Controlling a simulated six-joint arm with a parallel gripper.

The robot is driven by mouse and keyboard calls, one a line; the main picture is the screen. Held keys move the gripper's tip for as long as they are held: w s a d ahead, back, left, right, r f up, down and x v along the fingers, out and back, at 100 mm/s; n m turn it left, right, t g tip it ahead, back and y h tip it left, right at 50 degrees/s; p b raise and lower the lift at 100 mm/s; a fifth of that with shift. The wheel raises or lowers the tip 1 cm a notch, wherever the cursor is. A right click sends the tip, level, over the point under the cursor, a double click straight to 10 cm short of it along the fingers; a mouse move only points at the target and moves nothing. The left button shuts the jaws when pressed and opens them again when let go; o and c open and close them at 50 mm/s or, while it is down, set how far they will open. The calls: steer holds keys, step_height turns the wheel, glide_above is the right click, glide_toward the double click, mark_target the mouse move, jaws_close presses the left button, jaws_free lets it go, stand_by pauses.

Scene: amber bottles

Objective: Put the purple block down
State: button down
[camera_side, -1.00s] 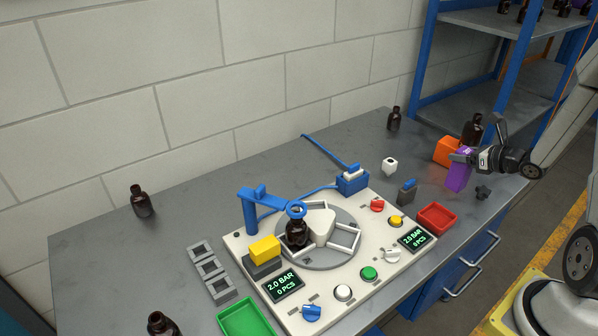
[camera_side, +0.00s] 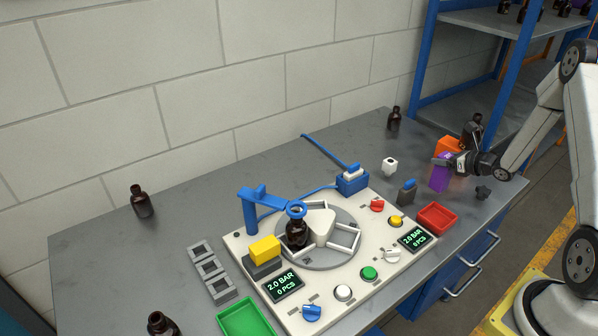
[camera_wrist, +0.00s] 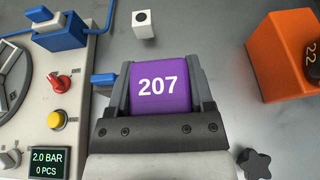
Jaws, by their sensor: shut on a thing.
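The purple block (camera_side: 438,180) is between the fingers of my gripper (camera_side: 447,163), over the right part of the grey table. In the wrist view the purple block (camera_wrist: 168,85) carries the white number 207, and my gripper (camera_wrist: 158,95) is shut on it with a dark finger on each side. The block looks upright in the side view. Whether its underside touches the table or hangs just above it, I cannot tell.
An orange block (camera_side: 449,145) stands just behind, with a dark bottle beside it. A red tray (camera_side: 437,218), a blue-topped grey piece (camera_side: 407,191), a white block (camera_side: 390,166) and a black star knob (camera_side: 483,192) are nearby. The control panel (camera_side: 330,290) lies to the left.

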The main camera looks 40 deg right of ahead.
mark_target(441, 168)
steer(key=shift+w+d+f, duration=0.15)
steer(key=shift+w+f, duration=0.1)
steer(key=shift+f, duration=1.55)
steer(key=shift+f, duration=0.15)
jaws_free()
steer(key=shift+s+r, duration=0.2)
steer(key=v, duration=0.7)
